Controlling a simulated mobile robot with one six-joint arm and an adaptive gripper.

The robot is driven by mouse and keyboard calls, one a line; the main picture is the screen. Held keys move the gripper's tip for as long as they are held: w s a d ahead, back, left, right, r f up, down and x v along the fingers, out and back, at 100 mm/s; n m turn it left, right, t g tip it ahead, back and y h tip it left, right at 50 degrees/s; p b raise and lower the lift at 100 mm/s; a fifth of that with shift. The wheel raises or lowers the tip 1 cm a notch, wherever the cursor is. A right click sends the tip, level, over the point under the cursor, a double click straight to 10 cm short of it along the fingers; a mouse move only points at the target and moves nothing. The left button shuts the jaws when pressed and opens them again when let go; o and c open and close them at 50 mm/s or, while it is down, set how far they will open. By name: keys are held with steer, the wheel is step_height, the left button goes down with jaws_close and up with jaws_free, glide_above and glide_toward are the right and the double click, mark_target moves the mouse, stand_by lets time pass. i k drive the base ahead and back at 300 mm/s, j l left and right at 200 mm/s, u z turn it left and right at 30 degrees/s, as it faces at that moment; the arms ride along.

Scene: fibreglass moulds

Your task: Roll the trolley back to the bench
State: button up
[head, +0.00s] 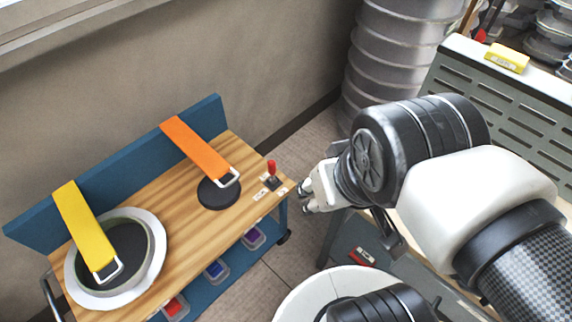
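The trolley has a wooden top (185,230), a blue back board and blue lower shelf, and a caster at its right end. It stands at the left, along the wall. A small red-knobbed lever (271,170) stands upright at the top's right end. The bench (350,240), grey with a slotted panel above, is at the right, partly hidden by my arm; a floor gap separates it from the trolley. My gripper (305,198) is just right of the lever, apart from it, with its fingertips separated and nothing visible between them.
A yellow strap (84,230) lies over a white ring mould on the trolley, and an orange strap (195,148) over a dark disc. Small bins (215,269) sit on the lower shelf. Stacked grey drums (385,55) stand behind. Tiled floor (300,150) shows between trolley and bench.

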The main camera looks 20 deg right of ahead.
mark_target(203, 223)
steer(key=k+j+u, duration=0.1)
steer(key=j, duration=0.45)
steer(key=k+j, duration=0.25)
steer(key=j, duration=0.25)
steer(key=k+j+u, duration=0.15)
steer(key=j, duration=0.4)
steer(key=k+j+u, duration=0.1)
steer(key=j, duration=0.45)
steer(key=k+j, duration=0.15)
steer(key=j, duration=0.45)
steer(key=k+j+u, duration=0.15)
steer(key=j, duration=0.4)
